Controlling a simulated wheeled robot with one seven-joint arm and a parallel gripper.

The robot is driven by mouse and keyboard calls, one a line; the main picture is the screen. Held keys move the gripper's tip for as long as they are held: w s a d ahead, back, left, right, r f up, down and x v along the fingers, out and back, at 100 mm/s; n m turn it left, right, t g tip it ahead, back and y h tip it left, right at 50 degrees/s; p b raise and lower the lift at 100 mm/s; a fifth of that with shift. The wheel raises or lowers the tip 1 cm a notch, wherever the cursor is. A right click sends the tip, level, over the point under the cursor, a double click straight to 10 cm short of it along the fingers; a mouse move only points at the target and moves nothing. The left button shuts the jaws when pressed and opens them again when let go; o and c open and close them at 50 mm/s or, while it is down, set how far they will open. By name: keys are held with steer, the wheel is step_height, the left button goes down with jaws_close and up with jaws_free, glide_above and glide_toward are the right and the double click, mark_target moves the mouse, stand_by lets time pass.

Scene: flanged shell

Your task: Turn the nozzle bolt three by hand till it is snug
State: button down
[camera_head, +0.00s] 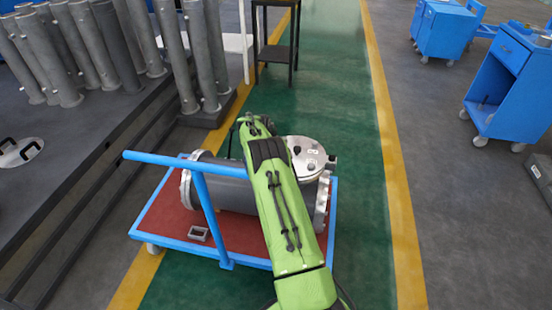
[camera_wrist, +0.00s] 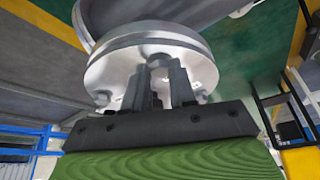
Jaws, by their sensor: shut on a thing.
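The grey flanged shell (camera_head: 235,196) lies on its side on a cart. A round silver lid (camera_head: 308,158) sits at its right end, and a flange ring (camera_head: 187,186) is at its left end. In the wrist view, a round nozzle flange (camera_wrist: 120,68) fills the upper middle, with bolt heads (camera_wrist: 103,97) around its rim. My gripper (camera_wrist: 160,70) is up against this flange, its two fingers close together and shut on a small bolt at the flange edge. The fingers mostly hide that bolt, and its number cannot be read. In the head view my green arm hides the gripper.
The cart's red deck (camera_head: 168,222) has a blue frame, and its blue push handle (camera_head: 185,163) rises at the left. A small square metal piece (camera_head: 199,233) lies on the deck. Grey pipes (camera_head: 205,60) stand at the back left. The green floor to the right is clear.

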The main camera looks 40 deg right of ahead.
steer(key=shift+w+r+m, duration=0.15)
steer(key=shift+r+m, duration=0.05)
steer(key=shift+m, duration=0.1)
stand_by(0.4)
steer(key=c, duration=0.9)
jaws_free()
steer(key=shift+f, duration=0.1)
steer(key=p+v, duration=0.4)
steer(key=v, duration=1.1)
steer(key=shift+a+r, duration=0.2)
steer(key=shift+r, duration=0.15)
